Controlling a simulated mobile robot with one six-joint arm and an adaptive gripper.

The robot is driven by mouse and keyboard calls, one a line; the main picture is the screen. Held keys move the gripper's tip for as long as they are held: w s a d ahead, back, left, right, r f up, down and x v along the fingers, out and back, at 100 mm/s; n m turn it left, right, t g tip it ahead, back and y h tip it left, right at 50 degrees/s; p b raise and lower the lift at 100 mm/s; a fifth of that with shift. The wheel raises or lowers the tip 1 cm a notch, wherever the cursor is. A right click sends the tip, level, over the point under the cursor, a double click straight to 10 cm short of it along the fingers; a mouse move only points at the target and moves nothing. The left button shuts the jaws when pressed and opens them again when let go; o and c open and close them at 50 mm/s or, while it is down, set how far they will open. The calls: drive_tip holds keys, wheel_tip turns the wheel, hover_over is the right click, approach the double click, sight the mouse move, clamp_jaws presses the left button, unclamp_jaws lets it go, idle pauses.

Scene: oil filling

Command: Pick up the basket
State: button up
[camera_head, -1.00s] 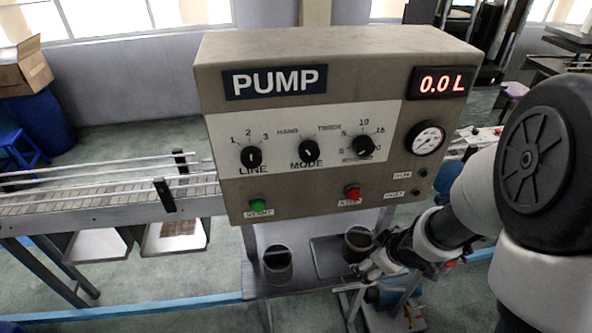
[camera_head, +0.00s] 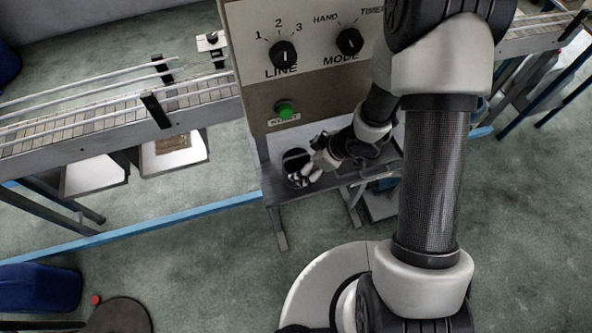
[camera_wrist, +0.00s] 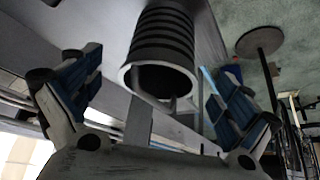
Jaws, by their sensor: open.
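The basket, a dark round container (camera_head: 294,164), stands on the shelf under the pump panel, partly hidden by my gripper. In the wrist view a dark ribbed cylinder with a pale rim (camera_wrist: 164,40), which looks like this container, lies between my fingers. My gripper (camera_head: 311,170) is at its right side in the head view. In the wrist view my gripper (camera_wrist: 157,72) is open, with blue-padded fingers apart on both sides of the cylinder. I see a gap on each side; contact does not show.
The pump panel (camera_head: 262,95) overhangs the shelf close to my arm. A conveyor (camera_head: 100,125) with grey bins (camera_head: 95,177) stands to the left. A blue container (camera_head: 38,288) and a round stool (camera_head: 118,316) stand at lower left. Open floor lies in front.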

sight(299, 163)
drive_tip(key=b+x, duration=0.1)
drive_tip(key=x, duration=0.1)
drive_tip(key=b+x, duration=0.1)
drive_tip(key=x, duration=0.2)
drive_tip(key=shift+w+a, duration=0.15)
drive_tip(key=shift+a, duration=0.25)
drive_tip(key=shift+c, duration=0.4)
drive_tip(key=c, duration=1.2)
